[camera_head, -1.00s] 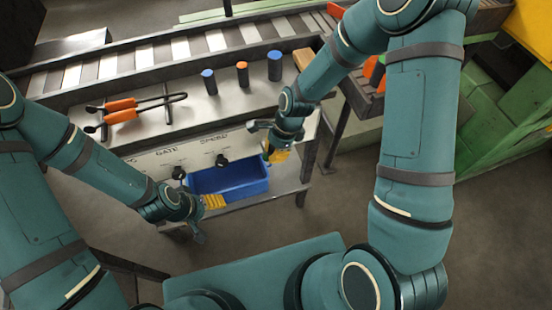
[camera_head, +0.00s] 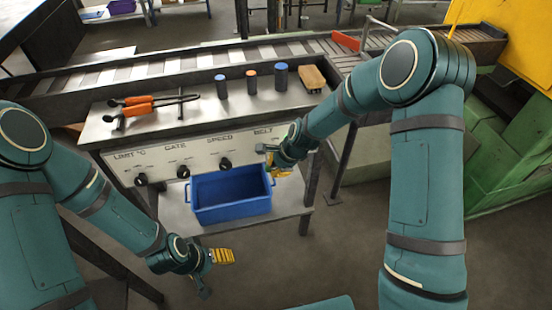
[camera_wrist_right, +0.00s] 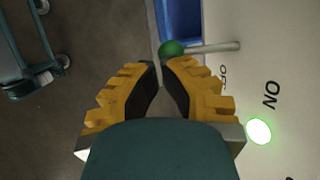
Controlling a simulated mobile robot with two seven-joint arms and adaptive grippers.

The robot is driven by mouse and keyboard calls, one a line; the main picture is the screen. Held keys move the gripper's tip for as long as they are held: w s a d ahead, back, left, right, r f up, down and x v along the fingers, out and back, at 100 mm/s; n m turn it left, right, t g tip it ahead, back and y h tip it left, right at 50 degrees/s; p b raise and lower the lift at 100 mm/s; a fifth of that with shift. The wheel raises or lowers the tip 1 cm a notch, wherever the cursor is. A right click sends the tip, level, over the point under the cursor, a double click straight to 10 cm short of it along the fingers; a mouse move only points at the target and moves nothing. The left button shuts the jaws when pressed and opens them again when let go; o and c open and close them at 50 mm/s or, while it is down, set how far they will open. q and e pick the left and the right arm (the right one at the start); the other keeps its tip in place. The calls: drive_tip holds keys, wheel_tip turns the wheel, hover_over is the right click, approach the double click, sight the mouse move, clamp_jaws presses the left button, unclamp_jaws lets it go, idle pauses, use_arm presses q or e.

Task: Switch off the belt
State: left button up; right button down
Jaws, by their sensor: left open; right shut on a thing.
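The control panel (camera_head: 190,158) on the bench front carries the labels LIMIT, GATE, SPEED and BELT. The belt switch is a pale lever with a green knob (camera_wrist_right: 171,48); it sticks out from the panel beside the OFF and ON marks in the right wrist view. A green lamp (camera_wrist_right: 259,130) glows near ON. My right gripper (camera_head: 272,163) is at the panel's right end below BELT, hiding the switch in the head view. Its yellow fingers (camera_wrist_right: 160,66) are shut on the knob, which shows at their tips. My left gripper (camera_head: 219,274) is open and empty, in front of the bench.
A blue bin (camera_head: 232,211) stands on the shelf below the panel. The conveyor (camera_head: 190,68) runs behind. The floor in front is clear.

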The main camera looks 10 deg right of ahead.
use_arm(q)
drive_tip(key=shift+f, duration=0.2)
use_arm(e)
drive_tip(key=shift+f, duration=0.45)
drive_tip(key=shift+f, duration=0.1)
